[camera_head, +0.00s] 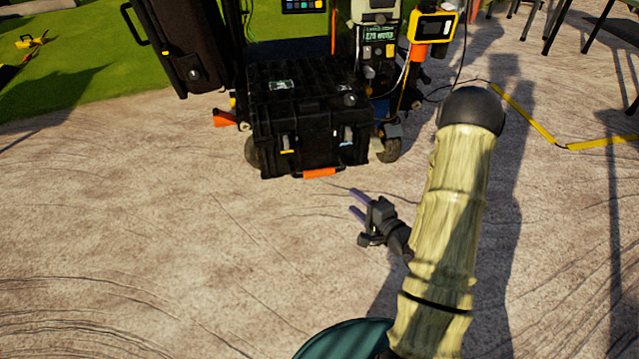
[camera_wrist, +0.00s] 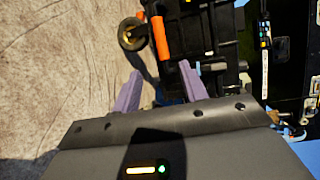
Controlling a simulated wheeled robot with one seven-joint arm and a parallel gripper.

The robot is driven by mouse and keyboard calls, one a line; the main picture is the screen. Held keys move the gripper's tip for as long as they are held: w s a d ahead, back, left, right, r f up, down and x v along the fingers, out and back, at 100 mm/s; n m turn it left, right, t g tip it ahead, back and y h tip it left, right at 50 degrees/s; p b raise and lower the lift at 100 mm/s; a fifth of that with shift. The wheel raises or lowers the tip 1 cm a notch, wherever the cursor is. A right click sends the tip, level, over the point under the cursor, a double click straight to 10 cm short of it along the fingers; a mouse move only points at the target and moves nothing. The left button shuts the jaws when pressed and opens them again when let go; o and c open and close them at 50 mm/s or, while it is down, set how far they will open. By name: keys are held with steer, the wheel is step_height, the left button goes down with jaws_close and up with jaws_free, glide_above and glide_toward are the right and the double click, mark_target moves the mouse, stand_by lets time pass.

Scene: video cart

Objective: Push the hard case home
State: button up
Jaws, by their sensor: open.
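The hard case (camera_head: 312,120) is black, with latches and an orange handle (camera_head: 319,173) low on its front face. It sits low on the cart (camera_head: 238,60), with its front facing me; I cannot tell how far it sticks out. My gripper (camera_head: 357,204) is in front of the case, a little right of the handle and apart from it. Its two purple fingers are spread with nothing between them. In the wrist view the fingers of my gripper (camera_wrist: 157,88) point toward the orange handle (camera_wrist: 161,45) and the dark case front (camera_wrist: 197,40).
Cart wheels (camera_head: 389,148) stand beside the case. A yellow strip (camera_head: 522,112) lies on the ground at right. The paving in front is clear.

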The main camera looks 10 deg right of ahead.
mark_target(321, 173)
steer(key=shift+r, duration=0.1)
steer(key=b+x, duration=0.3)
steer(key=x, duration=0.5)
steer(key=b+x, duration=0.4)
steer(key=x, duration=0.4)
steer(key=shift+w+a+f, duration=0.1)
steer(key=shift+w+f, duration=0.2)
steer(key=shift+w+a+b, duration=0.15)
steer(key=shift+w+b, duration=0.15)
steer(key=shift+w, duration=0.1)
steer(key=shift+c, duration=0.4)
